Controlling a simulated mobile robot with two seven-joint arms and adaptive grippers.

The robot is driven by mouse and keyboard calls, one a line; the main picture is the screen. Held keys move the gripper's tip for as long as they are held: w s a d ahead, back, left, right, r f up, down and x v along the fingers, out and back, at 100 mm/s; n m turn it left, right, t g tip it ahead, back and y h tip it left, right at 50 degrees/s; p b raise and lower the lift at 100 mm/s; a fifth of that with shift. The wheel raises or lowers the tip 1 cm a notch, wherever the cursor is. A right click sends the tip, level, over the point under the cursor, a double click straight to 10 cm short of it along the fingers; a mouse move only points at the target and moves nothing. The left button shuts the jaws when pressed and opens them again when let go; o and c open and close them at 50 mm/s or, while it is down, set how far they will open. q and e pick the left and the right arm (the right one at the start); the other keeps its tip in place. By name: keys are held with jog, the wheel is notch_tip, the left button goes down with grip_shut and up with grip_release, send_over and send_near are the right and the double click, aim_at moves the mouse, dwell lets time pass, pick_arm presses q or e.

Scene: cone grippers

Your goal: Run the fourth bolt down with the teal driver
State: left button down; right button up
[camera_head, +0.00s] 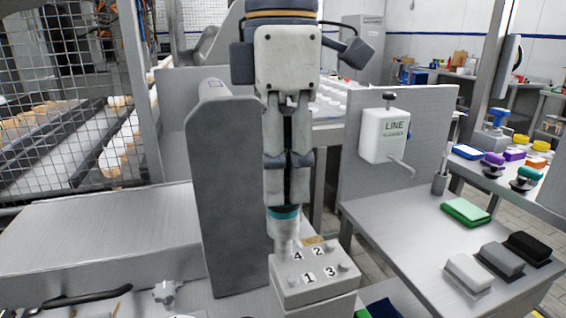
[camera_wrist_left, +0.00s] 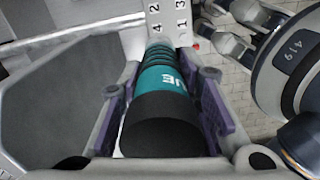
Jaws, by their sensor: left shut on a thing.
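My left gripper (camera_head: 287,190) points down and is shut on the teal driver (camera_head: 284,213). In the left wrist view, the driver (camera_wrist_left: 162,90) lies between the gripper's purple-lined fingers, its black end towards the camera. Its grey lower end reaches down to the numbered block (camera_head: 318,293), at the corner beside the label 4. The driver looks upright. The bolt under it is hidden, so I cannot tell how high it stands. Small bolt heads show beside 2 and 3. The block's numbers also show in the wrist view (camera_wrist_left: 181,22).
A tall grey panel (camera_head: 222,190) stands close left of the gripper. A grey star-shaped knob (camera_head: 166,292) lies at lower left. On the right bench are a green block (camera_head: 466,212) and white, grey and black blocks. A white LINE dispenser (camera_head: 390,135) hangs behind.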

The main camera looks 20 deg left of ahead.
pick_arm(q)
jog(key=shift+f, duration=1)
dwell(1.4)
jog(key=shift+r, duration=0.55)
jog(key=shift+r, duration=3)
